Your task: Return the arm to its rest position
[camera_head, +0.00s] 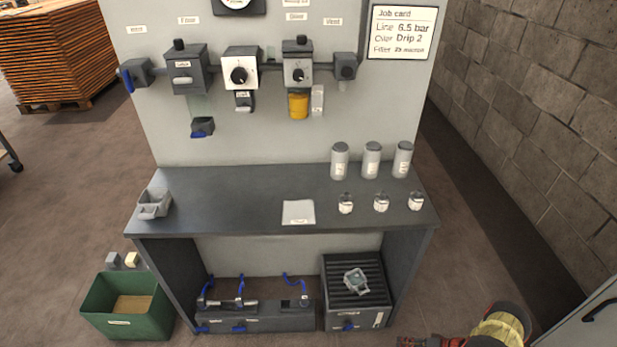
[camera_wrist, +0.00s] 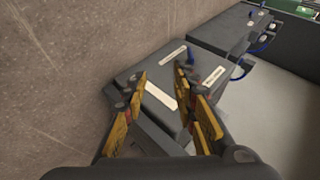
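My gripper (camera_wrist: 160,82) shows in the wrist view with its two yellow-padded fingers spread apart and nothing visible between the pads. Beyond the fingers is a dark grey box (camera_wrist: 150,112) with white labels and a blue handle. I cannot tell the exact gap between fingers and box. In the head view, part of my arm with a yellow band (camera_head: 500,328) shows at the bottom right, right of the bench, low by the floor. The fingertips are not clear there.
The bench (camera_head: 240,205) carries a grey tray (camera_head: 154,204), a white card (camera_head: 298,212), canisters and small jars. Below stand a valve unit (camera_head: 255,317) and a grated box (camera_head: 357,305) with a small clear bowl (camera_head: 355,281). A green crate (camera_head: 125,325) is left; a block wall (camera_head: 535,120) is right.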

